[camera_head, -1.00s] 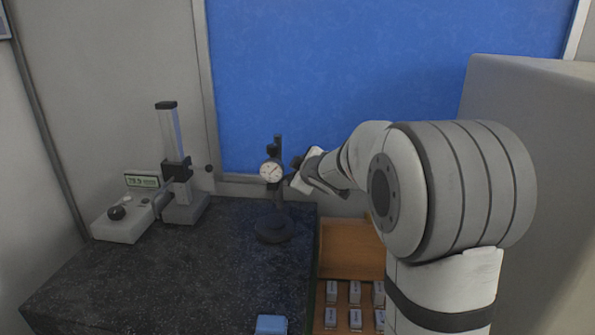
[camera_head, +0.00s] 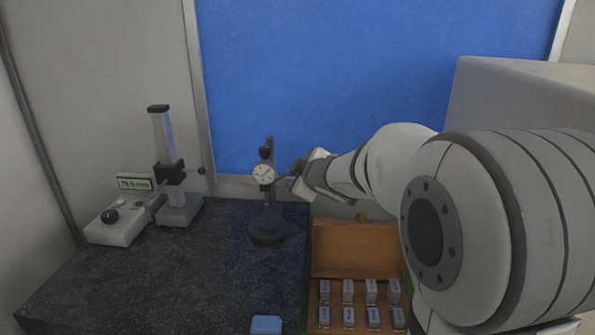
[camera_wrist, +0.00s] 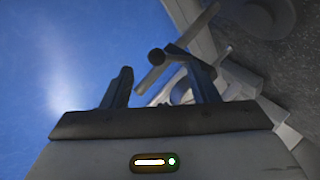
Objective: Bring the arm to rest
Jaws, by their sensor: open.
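My arm reaches in from the right in the head view, and my gripper (camera_head: 287,174) is at its far end, just right of the dial gauge (camera_head: 263,174) on its dark stand. Whether it touches the gauge I cannot tell. In the wrist view my gripper (camera_wrist: 155,66) has its two dark fingers apart, with no object visibly held. Parts of a grey device (camera_wrist: 238,80) show beyond the right finger.
A height gauge (camera_head: 168,172) with a digital display stands at the left of the dark granite plate (camera_head: 170,275). An open wooden case (camera_head: 350,248) holds several small metal blocks. A blue box (camera_head: 266,325) sits at the plate's front. A blue panel (camera_head: 330,80) stands behind.

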